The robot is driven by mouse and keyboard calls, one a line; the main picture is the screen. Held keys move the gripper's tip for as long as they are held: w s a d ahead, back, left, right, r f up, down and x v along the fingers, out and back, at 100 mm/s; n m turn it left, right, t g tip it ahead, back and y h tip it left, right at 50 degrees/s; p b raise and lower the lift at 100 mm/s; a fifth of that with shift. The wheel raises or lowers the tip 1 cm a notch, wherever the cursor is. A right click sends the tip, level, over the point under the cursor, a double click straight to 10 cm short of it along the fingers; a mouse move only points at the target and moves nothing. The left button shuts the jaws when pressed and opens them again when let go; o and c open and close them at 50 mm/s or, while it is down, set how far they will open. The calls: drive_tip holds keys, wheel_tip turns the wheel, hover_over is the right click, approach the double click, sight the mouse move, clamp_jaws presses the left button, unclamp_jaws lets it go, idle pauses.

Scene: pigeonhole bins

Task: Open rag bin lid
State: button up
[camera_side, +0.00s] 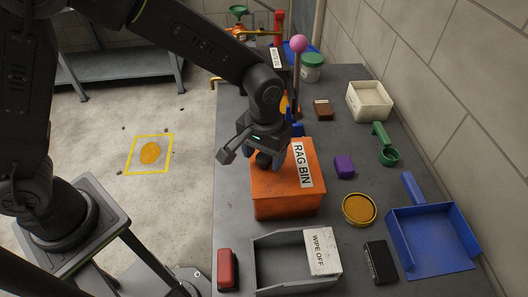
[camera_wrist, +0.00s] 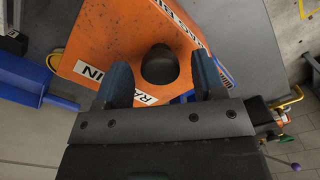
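The orange rag bin (camera_side: 285,198) stands on the grey bench in the side view, with its lid (camera_side: 312,160) closed and a white "RAG BIN" label on top. The lid's orange top also fills much of the wrist view (camera_wrist: 110,35). A dark round knob (camera_wrist: 160,66) sits on the lid. My gripper (camera_side: 265,163) is low over the lid's left part. In the wrist view my gripper (camera_wrist: 162,80) is open, one blue finger on each side of the knob, with a gap showing on both sides. Whether the fingertips reach below the knob's top is unclear.
A grey "WIPE OFF" tray (camera_side: 270,268) and a red block (camera_side: 228,268) lie in front. A purple block (camera_side: 344,166), yellow round tin (camera_side: 359,209) and blue dustpan (camera_side: 430,240) lie right. A pole with a pink ball (camera_side: 298,43) rises behind.

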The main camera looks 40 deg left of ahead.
clamp_jaws()
drive_tip(key=shift+r, duration=0.1)
idle(0.3)
